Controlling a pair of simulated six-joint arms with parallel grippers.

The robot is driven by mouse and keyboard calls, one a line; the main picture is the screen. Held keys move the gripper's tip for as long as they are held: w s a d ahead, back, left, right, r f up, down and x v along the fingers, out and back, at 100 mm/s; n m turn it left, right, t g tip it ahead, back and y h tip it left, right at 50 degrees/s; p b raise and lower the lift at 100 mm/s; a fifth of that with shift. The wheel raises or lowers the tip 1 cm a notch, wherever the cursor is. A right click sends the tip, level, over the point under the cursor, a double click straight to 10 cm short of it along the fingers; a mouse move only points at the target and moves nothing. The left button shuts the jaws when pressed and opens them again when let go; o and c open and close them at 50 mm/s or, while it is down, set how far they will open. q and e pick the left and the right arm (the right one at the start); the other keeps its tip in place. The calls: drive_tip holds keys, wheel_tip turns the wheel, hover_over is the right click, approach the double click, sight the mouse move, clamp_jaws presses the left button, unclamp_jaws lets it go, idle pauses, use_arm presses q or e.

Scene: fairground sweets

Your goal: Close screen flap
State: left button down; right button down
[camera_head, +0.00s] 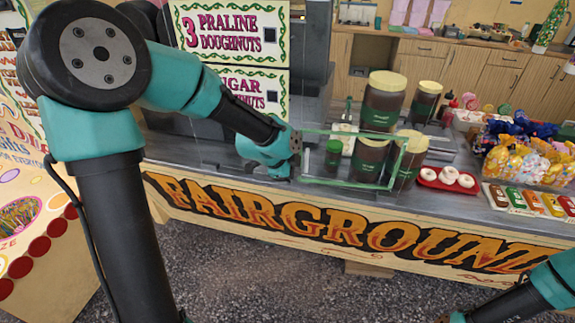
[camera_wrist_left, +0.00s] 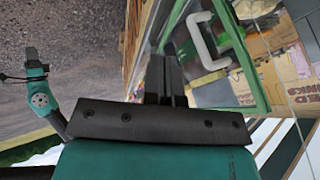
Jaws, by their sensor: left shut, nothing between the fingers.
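The screen flap is a clear panel with a green frame (camera_head: 350,184), in front of the jars on the counter in the head view. Its lower edge lies near the counter's front; I cannot tell its exact angle. In the left wrist view its green frame (camera_wrist_left: 248,75) and a white handle (camera_wrist_left: 208,41) show just right of my fingers. My left gripper (camera_head: 297,143) is at the frame's left side, shut and empty; its fingers also show in the left wrist view (camera_wrist_left: 167,72). Whether they touch the frame is unclear. My right gripper (camera_head: 446,318) is at the bottom edge, mostly cut off.
Brown jars with green labels (camera_head: 384,100) stand behind the flap. A red tray (camera_head: 428,184) with doughnuts and several wrapped sweets (camera_head: 530,160) are to the right. A tall clear screen and a doughnut price sign (camera_head: 235,30) stand to the left. The ground before the counter is clear.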

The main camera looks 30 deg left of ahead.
sight(302, 165)
use_arm(q)
drive_tip(key=w, duration=0.1)
drive_tip(key=w+f, duration=0.1)
drive_tip(key=w, duration=0.1)
drive_tip(key=w+f, duration=0.1)
drive_tip(key=w, duration=0.1)
drive_tip(key=shift+w, duration=0.15)
